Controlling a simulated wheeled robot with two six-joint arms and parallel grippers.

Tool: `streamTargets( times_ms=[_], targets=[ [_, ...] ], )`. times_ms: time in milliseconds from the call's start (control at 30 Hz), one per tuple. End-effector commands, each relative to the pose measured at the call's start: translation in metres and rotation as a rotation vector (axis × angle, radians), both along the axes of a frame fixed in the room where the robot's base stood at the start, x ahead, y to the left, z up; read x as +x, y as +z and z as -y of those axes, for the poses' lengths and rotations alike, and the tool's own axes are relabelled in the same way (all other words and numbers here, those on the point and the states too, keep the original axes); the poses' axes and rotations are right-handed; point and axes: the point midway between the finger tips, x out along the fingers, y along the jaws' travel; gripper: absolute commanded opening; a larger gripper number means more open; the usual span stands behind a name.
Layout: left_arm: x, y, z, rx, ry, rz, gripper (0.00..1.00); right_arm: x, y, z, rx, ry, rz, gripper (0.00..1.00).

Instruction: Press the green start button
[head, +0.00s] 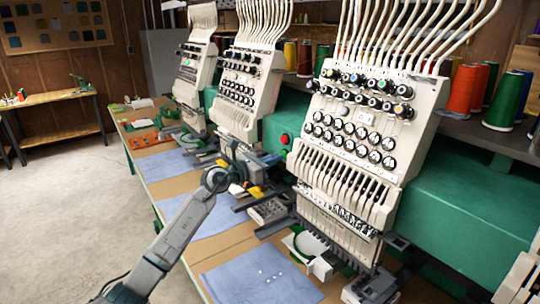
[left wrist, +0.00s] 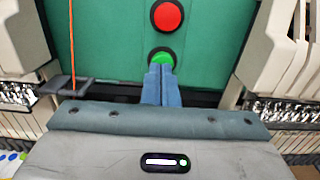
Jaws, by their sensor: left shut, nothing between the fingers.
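The green start button (left wrist: 161,54) is on the green machine panel in the left wrist view, directly below a round red button (left wrist: 167,15). My left gripper (left wrist: 160,70) is shut and empty, its two blue fingers together. The fingertips overlap the lower part of the green button in that view; I cannot tell whether they touch it. In the head view my left gripper (head: 272,159) reaches toward the panel between two embroidery heads, just below the red button. The green button is small and hard to make out there. My right gripper is not in view.
Embroidery heads (head: 358,130) stand on both sides of the panel, close to my left arm. Blue cloths (head: 262,278) lie on the long table below. Thread cones (head: 465,88) stand on the shelf behind. The floor (head: 70,190) at left is clear.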

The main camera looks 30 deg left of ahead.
Motion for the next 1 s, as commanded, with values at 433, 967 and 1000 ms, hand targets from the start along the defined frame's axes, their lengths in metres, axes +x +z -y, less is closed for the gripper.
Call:
streamTargets(
  times_ms=[433, 967, 1000],
  targets=[
    [0.005, 0.0, 0.003, -0.001, 0.0, 0.002, 0.0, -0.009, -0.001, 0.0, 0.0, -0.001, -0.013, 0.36],
    [0.018, 0.002, 0.007, -0.001, 0.001, 0.006, 0.0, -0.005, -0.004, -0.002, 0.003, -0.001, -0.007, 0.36],
    [0.017, 0.002, 0.006, 0.0, 0.001, 0.006, 0.0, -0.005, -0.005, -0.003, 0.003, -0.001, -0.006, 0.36]
  ],
)
